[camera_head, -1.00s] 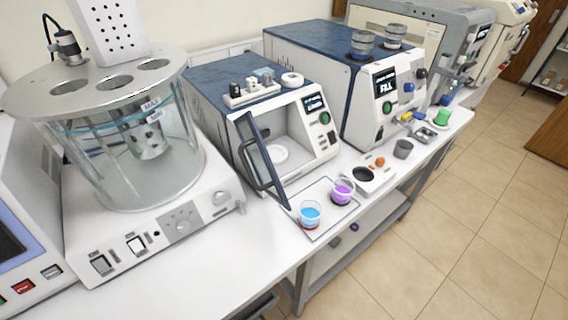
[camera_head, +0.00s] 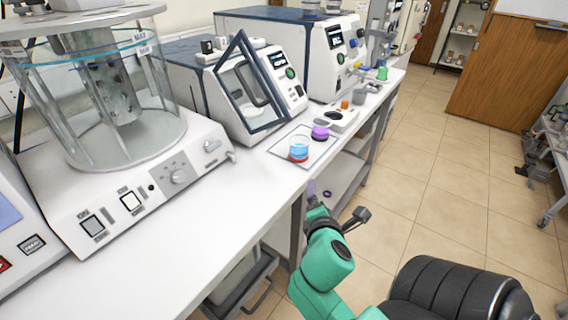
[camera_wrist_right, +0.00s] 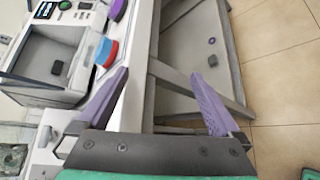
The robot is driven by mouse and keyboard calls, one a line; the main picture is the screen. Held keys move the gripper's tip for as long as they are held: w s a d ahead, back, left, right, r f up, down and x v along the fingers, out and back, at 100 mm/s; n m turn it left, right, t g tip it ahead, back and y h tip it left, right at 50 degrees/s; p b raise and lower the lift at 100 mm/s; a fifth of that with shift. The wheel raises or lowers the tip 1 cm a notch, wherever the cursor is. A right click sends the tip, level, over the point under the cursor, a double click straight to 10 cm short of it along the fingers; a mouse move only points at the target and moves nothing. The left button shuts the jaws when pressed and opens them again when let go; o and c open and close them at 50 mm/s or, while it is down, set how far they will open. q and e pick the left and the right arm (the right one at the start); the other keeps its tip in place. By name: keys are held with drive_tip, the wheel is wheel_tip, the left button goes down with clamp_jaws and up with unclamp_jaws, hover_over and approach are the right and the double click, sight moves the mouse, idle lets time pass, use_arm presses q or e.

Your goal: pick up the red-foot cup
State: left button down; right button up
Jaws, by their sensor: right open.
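The red-foot cup (camera_head: 299,149), clear with blue liquid and a red base, stands upright on a thin outlined mat (camera_head: 278,148) near the bench's front edge. It also shows in the right wrist view (camera_wrist_right: 107,52), just beyond the left finger. A purple-foot cup (camera_head: 320,134) stands behind it, partly showing at the top of the wrist view (camera_wrist_right: 118,9). My right gripper (camera_head: 317,192), with purple fingers, is open and empty in front of the bench edge, apart from the cup. It also shows in the wrist view (camera_wrist_right: 160,75). My left gripper is not in view.
An instrument with an open, dark-framed door (camera_head: 251,85) stands behind the cups. A glass bath (camera_head: 105,90) is at the left. A white holder (camera_head: 342,119) lies beyond the cups. The bench front (camera_head: 205,215) is bare. A frame and lower shelf (camera_head: 340,176) sit beneath.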

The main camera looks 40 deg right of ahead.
sight(299, 137)
wheel_tip(299, 137, up, 7)
drive_tip(key=w+a+n+t+h, duration=0.1)
drive_tip(key=w+a+n+t, duration=0.3)
drive_tip(key=n, duration=0.9)
drive_tip(key=shift+n+t, duration=0.3)
drive_tip(key=p+x, duration=0.1)
drive_tip(key=x, duration=0.1)
drive_tip(key=d+p+x, duration=0.1)
drive_tip(key=x, duration=0.2)
drive_tip(key=s+p+x, duration=0.1)
drive_tip(key=x, duration=0.2)
drive_tip(key=shift+w+d+r, duration=0.15)
drive_tip(key=shift+w+d, duration=0.1)
drive_tip(key=shift+d, duration=0.1)
drive_tip(key=x, duration=0.5)
drive_tip(key=shift+a+p, duration=0.1)
drive_tip(key=shift+p, duration=0.3)
drive_tip(key=shift+w+d, duration=0.2)
drive_tip(key=shift+w, duration=0.05)
drive_tip(key=shift+s, duration=0.1)
drive_tip(key=c, duration=1.4)
